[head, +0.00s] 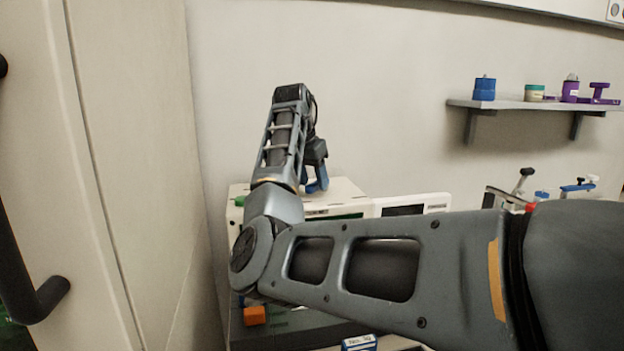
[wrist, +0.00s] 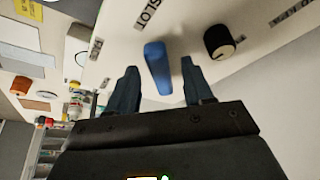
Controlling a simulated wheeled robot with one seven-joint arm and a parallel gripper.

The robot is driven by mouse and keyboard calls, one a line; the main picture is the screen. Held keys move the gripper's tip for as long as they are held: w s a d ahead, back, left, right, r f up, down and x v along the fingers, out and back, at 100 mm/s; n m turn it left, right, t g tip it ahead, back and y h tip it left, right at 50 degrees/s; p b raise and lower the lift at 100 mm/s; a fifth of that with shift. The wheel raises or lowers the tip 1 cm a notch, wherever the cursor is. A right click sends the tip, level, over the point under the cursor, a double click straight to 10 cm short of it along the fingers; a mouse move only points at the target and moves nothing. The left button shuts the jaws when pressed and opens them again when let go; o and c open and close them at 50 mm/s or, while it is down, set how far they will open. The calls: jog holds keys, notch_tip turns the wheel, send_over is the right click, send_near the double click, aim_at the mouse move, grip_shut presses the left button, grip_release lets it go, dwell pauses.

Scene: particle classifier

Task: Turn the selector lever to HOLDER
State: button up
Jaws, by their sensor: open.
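The selector lever (wrist: 157,68) is a blue handle on the white face of a device, seen in the wrist view. My gripper (wrist: 159,64) is open, with one dark finger on each side of the lever. Gaps show between the lever and both fingers, so they do not appear to press on it. A label reading SLOT (wrist: 149,14) is on the panel near the lever. Other labels are too small or cut off to read surely. In the head view, my gripper (head: 314,186) is over the white device (head: 346,193); my arm hides much of it, and I cannot make out the lever there.
A black knob (wrist: 219,41) is close to the right finger. A wall shelf (head: 530,105) holds blue, green and purple items. A tall cabinet door (head: 130,150) stands at the left. An orange block (head: 254,315) lies below my arm.

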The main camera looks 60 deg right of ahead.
jog(key=shift+d+f, duration=0.1)
jog(key=shift+f, duration=0.1)
grip_shut()
dwell(0.4)
